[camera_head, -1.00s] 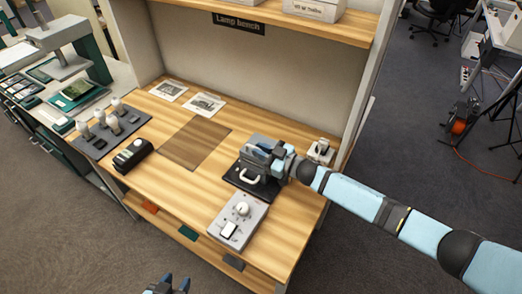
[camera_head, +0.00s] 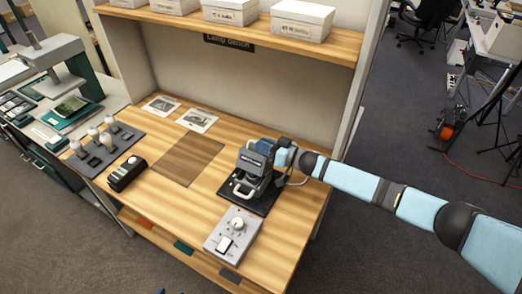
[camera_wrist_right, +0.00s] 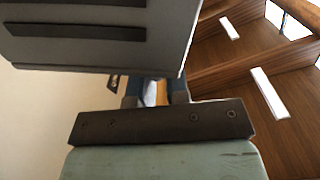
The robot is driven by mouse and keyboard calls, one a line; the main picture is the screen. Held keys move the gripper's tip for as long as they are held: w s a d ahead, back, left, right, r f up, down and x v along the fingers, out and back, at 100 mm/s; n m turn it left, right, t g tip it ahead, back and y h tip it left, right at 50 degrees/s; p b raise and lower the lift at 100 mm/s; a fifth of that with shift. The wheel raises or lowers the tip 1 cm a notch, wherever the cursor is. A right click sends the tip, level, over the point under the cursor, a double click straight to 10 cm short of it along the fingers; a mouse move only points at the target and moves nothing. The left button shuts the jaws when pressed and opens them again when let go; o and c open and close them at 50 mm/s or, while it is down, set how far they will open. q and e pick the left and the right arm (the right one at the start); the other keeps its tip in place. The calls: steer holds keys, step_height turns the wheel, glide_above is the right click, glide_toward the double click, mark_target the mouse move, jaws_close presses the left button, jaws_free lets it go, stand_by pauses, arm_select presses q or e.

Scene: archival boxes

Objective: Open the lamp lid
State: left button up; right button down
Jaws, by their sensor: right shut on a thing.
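The lamp (camera_head: 262,187) stands on a black base on the bench. Its grey lid (camera_head: 253,161) is raised and tilted, with dark parts showing beneath, and a pale handle (camera_head: 240,189) is at its front. My right gripper (camera_head: 267,146) is at the lid's upper back side, shut on the lid; the fingertips are partly hidden. In the right wrist view a grey slotted panel (camera_wrist_right: 100,48) covers the upper left and hides most of the blue fingers (camera_wrist_right: 155,92). Only a tiny tip of my left gripper (camera_head: 161,291) shows at the bottom edge.
A grey control box (camera_head: 232,235) with a knob and switch is in front of the lamp. A black device (camera_head: 127,174) and a tray of bulbs (camera_head: 103,148) are at left. A brown mat (camera_head: 188,160) lies clear mid-bench. A shelf (camera_head: 240,33) with white boxes is above.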

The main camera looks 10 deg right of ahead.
steer(key=shift+w+d, duration=0.3)
steer(key=shift+d, duration=0.05)
steer(key=c, duration=1.2)
jaws_free()
steer(key=shift+s+d, duration=0.2)
steer(key=shift+d, duration=0.05)
steer(key=b+v, duration=0.2)
steer(key=v, duration=1.1)
